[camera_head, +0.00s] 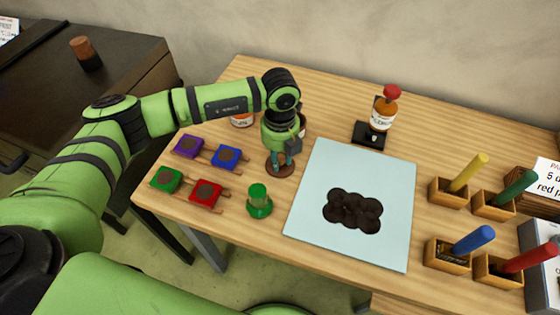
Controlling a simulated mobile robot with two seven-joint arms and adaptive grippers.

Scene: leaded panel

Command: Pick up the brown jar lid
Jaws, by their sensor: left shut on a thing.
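The brown jar lid (279,171) is a dark brown disc on or just above the wooden table, left of the pale blue sheet. My left gripper (280,160) points down from above it and is shut on it, with the fingertips at its top. I cannot tell whether the lid is clear of the table. My right gripper is not in view.
A jar (241,120) and a brownish object (302,122) are partly hidden by my left arm. The pale sheet (390,180) bears dark pieces (352,210).

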